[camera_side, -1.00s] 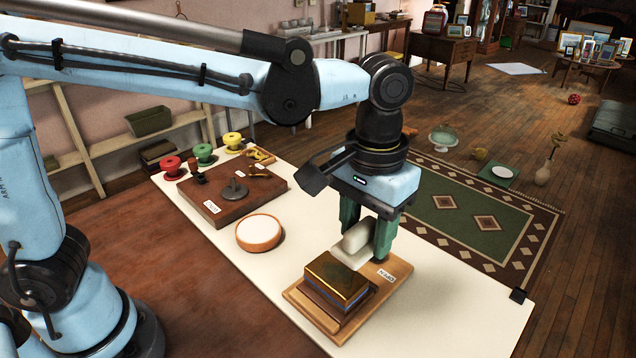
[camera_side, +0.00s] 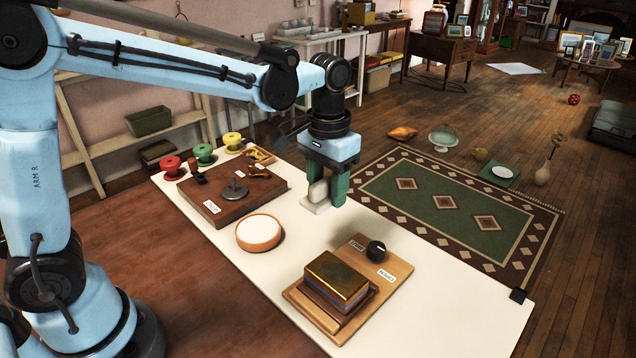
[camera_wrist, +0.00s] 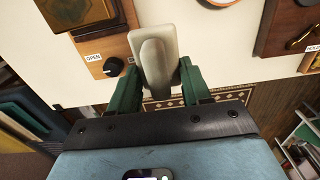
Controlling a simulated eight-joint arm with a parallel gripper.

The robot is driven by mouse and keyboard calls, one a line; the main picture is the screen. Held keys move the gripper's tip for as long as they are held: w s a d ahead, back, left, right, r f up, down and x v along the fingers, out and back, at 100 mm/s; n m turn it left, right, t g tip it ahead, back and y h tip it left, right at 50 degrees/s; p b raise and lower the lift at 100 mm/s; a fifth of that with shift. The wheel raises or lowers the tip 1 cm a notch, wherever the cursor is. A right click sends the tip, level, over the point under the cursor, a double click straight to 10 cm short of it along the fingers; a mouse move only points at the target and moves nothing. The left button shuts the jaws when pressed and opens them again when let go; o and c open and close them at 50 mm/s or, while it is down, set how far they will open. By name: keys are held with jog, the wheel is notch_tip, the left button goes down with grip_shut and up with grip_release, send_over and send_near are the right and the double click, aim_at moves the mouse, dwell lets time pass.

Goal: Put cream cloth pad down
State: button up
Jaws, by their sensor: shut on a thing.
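The cream cloth pad (camera_side: 317,196) is a pale block with a raised grip, held upright at the far edge of the cream tabletop (camera_side: 262,280). My gripper (camera_side: 328,188) has green fingers and is shut on the pad's grip. In the wrist view the pad (camera_wrist: 154,55) sits between the two green fingers (camera_wrist: 156,92). The pad's base is at or just above the tabletop; I cannot tell whether it touches.
A wooden board with a brass-topped box (camera_side: 338,277) and a black knob (camera_side: 376,250) stands at the front right. A round white-topped dish (camera_side: 259,232) and a dark wooden board (camera_side: 205,207) lie to the left. Tabletop between pad and box is clear.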

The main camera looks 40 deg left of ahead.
jog(key=w+a+f, duration=0.1)
jog(key=a+f, duration=0.1)
jog(key=a, duration=0.1)
jog(key=w+a+f, duration=0.2)
jog(key=a, duration=0.2)
jog(key=w+a+f, duration=0.2)
jog(key=a+f, duration=0.1)
jog(key=a, duration=0.1)
jog(key=shift+w, duration=0.1)
jog(key=shift+f, duration=2)
jog(key=shift+f, duration=0.35)
